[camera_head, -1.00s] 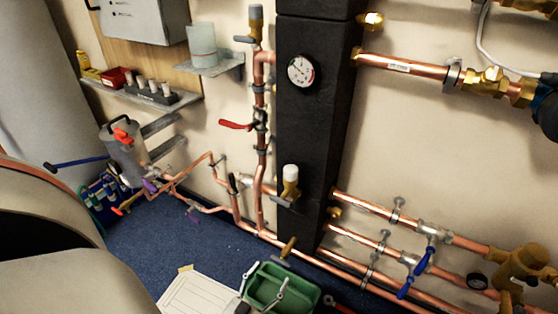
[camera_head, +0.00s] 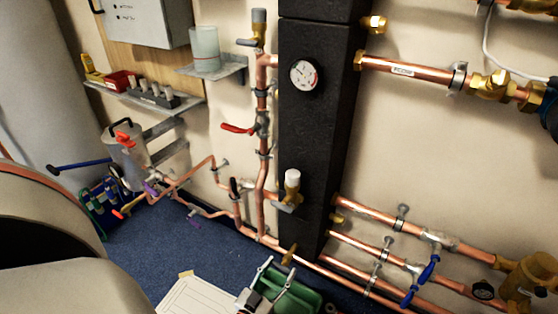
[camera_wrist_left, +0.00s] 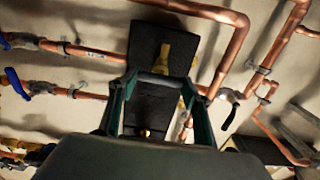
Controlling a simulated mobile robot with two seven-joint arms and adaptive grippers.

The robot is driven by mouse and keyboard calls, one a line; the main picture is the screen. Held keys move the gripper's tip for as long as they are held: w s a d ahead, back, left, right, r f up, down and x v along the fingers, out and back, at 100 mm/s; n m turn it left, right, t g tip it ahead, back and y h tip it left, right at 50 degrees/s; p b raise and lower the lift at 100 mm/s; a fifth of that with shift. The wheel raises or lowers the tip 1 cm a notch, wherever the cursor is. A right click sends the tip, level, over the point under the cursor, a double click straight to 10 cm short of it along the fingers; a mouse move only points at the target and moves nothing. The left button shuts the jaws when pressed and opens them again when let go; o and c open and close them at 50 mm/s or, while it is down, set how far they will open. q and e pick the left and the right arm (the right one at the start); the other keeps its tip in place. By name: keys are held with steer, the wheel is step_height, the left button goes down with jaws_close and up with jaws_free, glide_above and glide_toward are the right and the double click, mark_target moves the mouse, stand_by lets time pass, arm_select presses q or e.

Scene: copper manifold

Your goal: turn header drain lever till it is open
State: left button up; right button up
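The header (camera_head: 315,130) is a tall black block on the wall. Its brass drain valve (camera_head: 289,254) sticks out at the foot; in the wrist view the brass body (camera_wrist_left: 176,48) shows against the black block. A grey bar, which looks like the drain lever (camera_wrist_left: 160,77), lies across between my fingertips in that view. My left gripper (camera_head: 280,268) is open just below and in front of the valve, one fingertip on each side in the wrist view (camera_wrist_left: 157,88). I cannot tell whether the fingers touch the lever. My right gripper is not in view.
Copper pipes (camera_head: 345,275) run low along the wall beside the valve. Blue-handled valves (camera_head: 428,270) are at right, a red lever (camera_head: 237,129) at left.

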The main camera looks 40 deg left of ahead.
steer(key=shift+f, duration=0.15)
arm_select(q)
steer(key=shift+n, duration=0.3)
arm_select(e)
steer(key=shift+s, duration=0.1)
arm_select(q)
steer(key=shift+n, duration=0.7)
steer(key=n+b, duration=0.1)
steer(key=n, duration=0.7)
steer(key=n+b, duration=0.1)
steer(key=n, duration=0.6)
steer(key=shift+a+f+n, duration=0.15)
steer(key=shift+f+n, duration=0.05)
steer(key=shift+n, duration=0.2)
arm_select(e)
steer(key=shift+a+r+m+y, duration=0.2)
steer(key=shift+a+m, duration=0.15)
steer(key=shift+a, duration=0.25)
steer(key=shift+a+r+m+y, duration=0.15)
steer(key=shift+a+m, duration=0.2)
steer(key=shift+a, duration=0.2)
